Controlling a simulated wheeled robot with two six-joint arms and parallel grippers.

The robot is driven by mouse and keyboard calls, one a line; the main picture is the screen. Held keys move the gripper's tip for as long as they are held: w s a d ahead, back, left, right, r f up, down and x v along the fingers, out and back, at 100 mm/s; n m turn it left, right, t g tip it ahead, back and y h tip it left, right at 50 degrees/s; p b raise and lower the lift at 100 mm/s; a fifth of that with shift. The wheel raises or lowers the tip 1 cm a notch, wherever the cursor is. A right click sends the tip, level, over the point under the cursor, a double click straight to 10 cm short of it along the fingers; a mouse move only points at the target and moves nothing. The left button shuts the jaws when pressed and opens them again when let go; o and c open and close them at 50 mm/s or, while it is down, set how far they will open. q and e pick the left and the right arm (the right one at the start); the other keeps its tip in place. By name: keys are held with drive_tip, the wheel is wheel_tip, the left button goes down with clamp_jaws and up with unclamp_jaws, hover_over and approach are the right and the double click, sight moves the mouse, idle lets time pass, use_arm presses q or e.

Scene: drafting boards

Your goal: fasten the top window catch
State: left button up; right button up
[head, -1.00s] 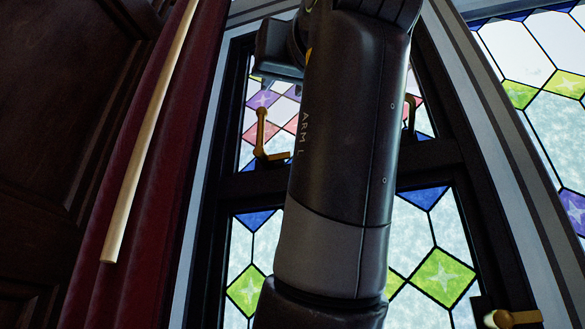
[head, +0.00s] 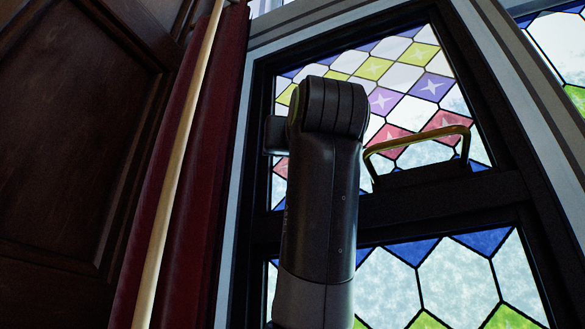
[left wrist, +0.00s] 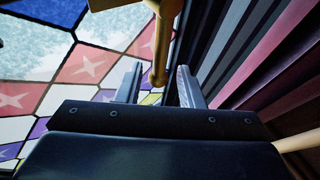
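The stained-glass window (head: 400,284) has a dark frame. My left arm rises in front of it in the head view and hides its left part; no catch shows there. In the left wrist view a brass lever (left wrist: 161,45), which looks like the catch, reaches down from the top edge beside the dark frame. Its rounded lower end appears between the two grey fingers of my left gripper (left wrist: 158,84). The fingers are apart; I cannot tell whether either touches the lever. My right gripper is in neither view.
A brass bail handle (head: 420,137) stands out from the window's middle rail, right of my arm. A red curtain (head: 196,185) and a pale pole (head: 172,190) stand at left, before dark wood panelling (head: 75,130).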

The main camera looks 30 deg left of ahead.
use_arm(q)
drive_tip(key=shift+p+x, duration=0.4)
drive_tip(key=shift+x, duration=0.7)
drive_tip(key=shift+w+a, duration=0.15)
drive_tip(key=shift+w, duration=0.25)
drive_tip(key=shift+s+r, duration=0.1)
drive_tip(key=shift+c, duration=0.8)
clamp_jaws()
